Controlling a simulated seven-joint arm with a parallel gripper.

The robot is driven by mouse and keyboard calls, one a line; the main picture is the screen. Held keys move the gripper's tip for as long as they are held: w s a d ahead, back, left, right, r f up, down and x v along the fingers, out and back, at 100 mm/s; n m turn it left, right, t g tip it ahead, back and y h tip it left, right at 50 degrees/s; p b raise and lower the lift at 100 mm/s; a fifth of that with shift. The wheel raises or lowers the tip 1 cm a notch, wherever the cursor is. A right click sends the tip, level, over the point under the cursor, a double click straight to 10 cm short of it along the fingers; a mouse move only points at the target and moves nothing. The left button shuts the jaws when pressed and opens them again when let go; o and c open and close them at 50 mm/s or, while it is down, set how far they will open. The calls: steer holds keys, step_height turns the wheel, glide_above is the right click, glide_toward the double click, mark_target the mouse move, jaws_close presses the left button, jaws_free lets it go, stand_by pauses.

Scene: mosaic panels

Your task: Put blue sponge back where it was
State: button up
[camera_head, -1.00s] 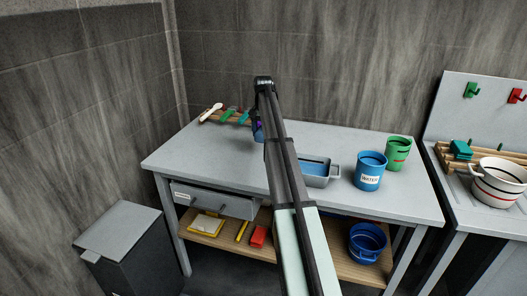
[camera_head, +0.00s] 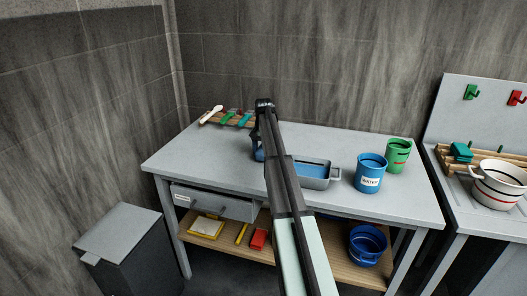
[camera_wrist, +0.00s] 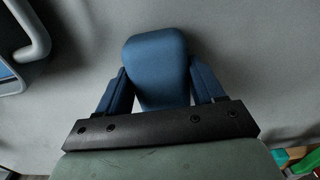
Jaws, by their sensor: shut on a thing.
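The blue sponge (camera_wrist: 158,62) is between the two fingers of my gripper (camera_wrist: 158,82), which is shut on it. In the head view the sponge (camera_head: 259,154) is a small blue patch beside my arm, over the middle of the grey table, left of the grey basin. Much of my gripper (camera_head: 258,143) and of the sponge is hidden behind the arm there. I cannot tell whether the sponge touches the table top.
The grey basin (camera_head: 318,183) with blue inside is just right of my arm. A blue WATER bucket (camera_head: 369,174) and a green bucket (camera_head: 397,155) stand further right. A wooden rack (camera_head: 212,122) with brushes is at the back left. The table's left front is clear.

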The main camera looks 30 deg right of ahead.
steer(key=shift+f, duration=0.15)
steer(key=o, duration=0.9)
steer(key=shift+o, duration=0.2)
step_height(320, 180, up, 12)
steer(key=shift+r, duration=0.2)
steer(key=shift+a, duration=0.1)
